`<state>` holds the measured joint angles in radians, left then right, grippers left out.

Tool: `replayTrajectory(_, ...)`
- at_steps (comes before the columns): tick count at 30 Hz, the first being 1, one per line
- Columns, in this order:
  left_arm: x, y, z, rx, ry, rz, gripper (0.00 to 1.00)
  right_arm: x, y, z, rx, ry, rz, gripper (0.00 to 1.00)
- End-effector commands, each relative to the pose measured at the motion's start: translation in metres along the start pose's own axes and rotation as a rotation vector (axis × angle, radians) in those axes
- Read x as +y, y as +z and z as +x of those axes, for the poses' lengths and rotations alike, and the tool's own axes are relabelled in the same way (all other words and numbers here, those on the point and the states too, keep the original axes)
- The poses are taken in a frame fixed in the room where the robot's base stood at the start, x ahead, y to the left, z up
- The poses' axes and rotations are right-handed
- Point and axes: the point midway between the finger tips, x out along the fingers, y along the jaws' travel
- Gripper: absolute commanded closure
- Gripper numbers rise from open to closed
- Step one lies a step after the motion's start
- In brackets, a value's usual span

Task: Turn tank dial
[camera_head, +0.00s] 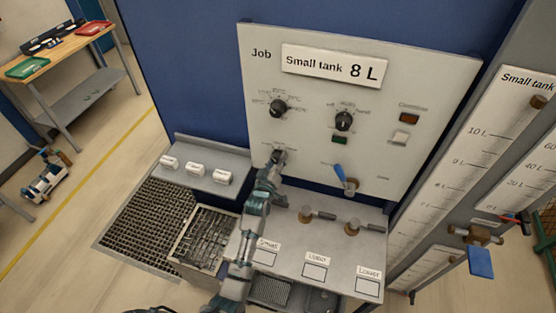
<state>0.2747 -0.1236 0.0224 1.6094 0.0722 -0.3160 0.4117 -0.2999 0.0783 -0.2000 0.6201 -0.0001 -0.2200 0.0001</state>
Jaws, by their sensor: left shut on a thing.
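The light grey control panel (309,143) stands upright with a sign (334,66) reading "Job Small tank 8 L". My left gripper (277,158) is at the panel's lower left, shut on the tank dial. The gripper's fingers hide most of this dial, and its setting cannot be read. My left arm reaches up to it from the bottom of the picture. A black dial (278,107) sits above the gripper, and another black dial (344,121) is to the right. My right gripper is not seen.
A shelf with white blocks (196,169) is on the left. Tall tank gauges (470,155) stand at the right.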

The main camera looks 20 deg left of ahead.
Motion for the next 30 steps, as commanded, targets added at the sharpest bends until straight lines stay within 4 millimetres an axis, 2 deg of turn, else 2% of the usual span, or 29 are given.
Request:
replayTrajectory(1, 0.003, -0.008, 0.001, 0.017, 0.007, 0.001, 0.92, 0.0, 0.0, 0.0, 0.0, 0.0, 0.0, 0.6)
replayTrajectory(2, 0.003, -0.008, 0.001, 0.017, 0.007, 0.001, 0.92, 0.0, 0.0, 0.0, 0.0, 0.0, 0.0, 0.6)
replayTrajectory(3, 0.003, -0.008, 0.001, 0.017, 0.007, 0.001, 0.55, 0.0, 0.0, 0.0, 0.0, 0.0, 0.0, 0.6)
replayTrajectory(6, 0.003, -0.007, 0.001, 0.015, 0.006, 0.001, 0.32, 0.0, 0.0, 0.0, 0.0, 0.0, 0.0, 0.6)
replayTrajectory(17, 0.001, -0.001, -0.003, 0.004, 0.002, 0.002, 0.32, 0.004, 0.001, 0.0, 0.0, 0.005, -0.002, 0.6)
replayTrajectory(20, 0.0, -0.001, -0.016, 0.004, 0.002, 0.001, 0.32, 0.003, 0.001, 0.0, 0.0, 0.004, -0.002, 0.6)
replayTrajectory(30, 0.0, -0.001, -0.09, 0.006, 0.001, 0.001, 0.32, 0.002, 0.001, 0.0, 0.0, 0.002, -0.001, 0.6)
